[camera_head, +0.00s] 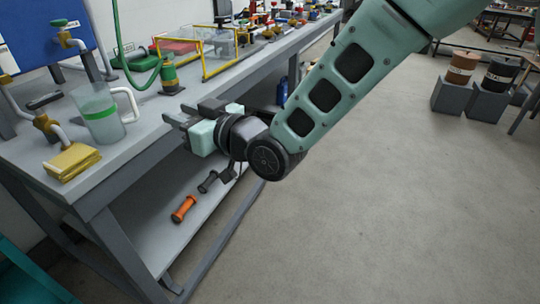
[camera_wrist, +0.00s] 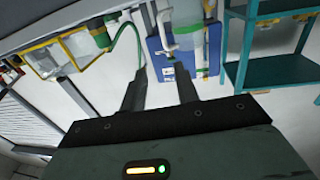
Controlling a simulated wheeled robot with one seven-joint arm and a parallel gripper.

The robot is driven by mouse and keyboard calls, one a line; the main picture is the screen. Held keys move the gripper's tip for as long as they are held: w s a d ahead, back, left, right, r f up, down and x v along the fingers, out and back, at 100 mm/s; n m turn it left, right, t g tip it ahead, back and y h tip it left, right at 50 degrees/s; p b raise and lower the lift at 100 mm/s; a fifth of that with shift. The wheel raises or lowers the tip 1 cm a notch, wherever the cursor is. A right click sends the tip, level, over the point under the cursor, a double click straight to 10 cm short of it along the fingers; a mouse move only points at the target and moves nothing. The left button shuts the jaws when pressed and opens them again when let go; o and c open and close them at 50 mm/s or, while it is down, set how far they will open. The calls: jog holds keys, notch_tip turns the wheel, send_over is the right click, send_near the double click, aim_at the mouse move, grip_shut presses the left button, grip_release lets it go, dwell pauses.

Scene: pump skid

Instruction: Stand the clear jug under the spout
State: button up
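The clear jug (camera_head: 97,118), with a green band and a white handle (camera_head: 133,103) facing right, stands upright on the grey bench.
A second brass valve (camera_head: 45,124) with a white pipe is left of the jug, above a folded yellow cloth (camera_head: 73,162). A green-and-brass fitting (camera_head: 169,75) and yellow frame (camera_head: 205,60) stand behind right. An orange-handled tool (camera_head: 183,209) lies on the lower shelf.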

jog(key=s+d+f+m+g+h, duration=0.1)
jog(key=s+d+h, duration=0.3)
jog(key=d, duration=0.4)
jog(key=s+d+f+m+g+h, duration=0.1)
jog(key=s+d+f+g+h, duration=0.2)
jog(key=s+d, duration=0.3)
jog(key=s+d+f+g+h, duration=0.2)
jog(key=s+d+h, duration=0.3)
jog(key=d, duration=0.5)
jog(key=shift+s+d+f+m, duration=0.25)
jog(key=shift+f+m, duration=0.1)
jog(key=shift+m, duration=0.05)
jog(key=s+d+g+h, duration=0.1)
jog(key=s+d, duration=0.1)
jog(key=s+d+m+g+h, duration=0.1)
jog(key=s+d, duration=0.2)
jog(key=s+d+g+h, duration=0.1)
jog(key=s+d, duration=0.1)
jog(key=s, duration=0.1)
jog(key=shift+d, duration=0.4)
jog(key=c, duration=0.4)
